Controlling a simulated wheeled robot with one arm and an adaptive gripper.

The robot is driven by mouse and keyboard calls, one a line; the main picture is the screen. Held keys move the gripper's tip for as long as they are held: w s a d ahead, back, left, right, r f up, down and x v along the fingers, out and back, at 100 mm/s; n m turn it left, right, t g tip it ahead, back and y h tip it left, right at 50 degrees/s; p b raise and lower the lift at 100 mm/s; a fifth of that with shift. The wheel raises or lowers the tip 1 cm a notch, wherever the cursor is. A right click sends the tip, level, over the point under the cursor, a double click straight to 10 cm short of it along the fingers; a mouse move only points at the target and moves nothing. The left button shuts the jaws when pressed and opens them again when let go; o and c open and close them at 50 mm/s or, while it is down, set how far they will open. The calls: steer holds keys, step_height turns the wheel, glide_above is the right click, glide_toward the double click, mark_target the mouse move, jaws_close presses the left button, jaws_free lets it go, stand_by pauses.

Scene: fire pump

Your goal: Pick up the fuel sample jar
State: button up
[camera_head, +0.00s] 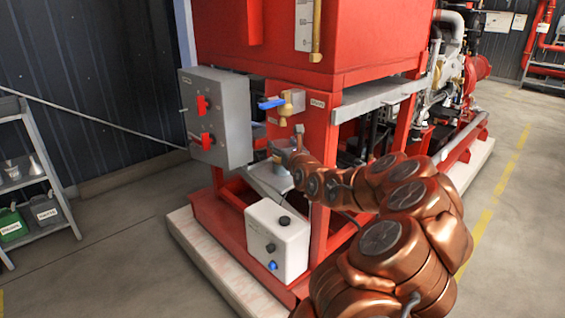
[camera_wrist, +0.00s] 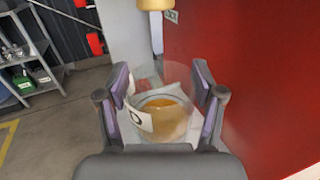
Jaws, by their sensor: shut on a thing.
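The fuel sample jar (camera_wrist: 165,112) is a clear jar with amber liquid and a white label with a dark mark, seen from above in the wrist view. My gripper (camera_wrist: 162,92) is shut on the jar, with one purple-padded finger on each side of it. I cannot tell whether the jar touches this surface.
A brass tap with a blue handle (camera_head: 285,104) is above my gripper. A grey control box with red switches (camera_head: 217,118) is to the left, and a white box (camera_head: 278,240) stands below. The red tank (camera_wrist: 255,80) is close on the right. Open floor (camera_head: 110,255) lies to the left.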

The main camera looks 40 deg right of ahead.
jaws_close()
steer(key=shift+r, duration=0.1)
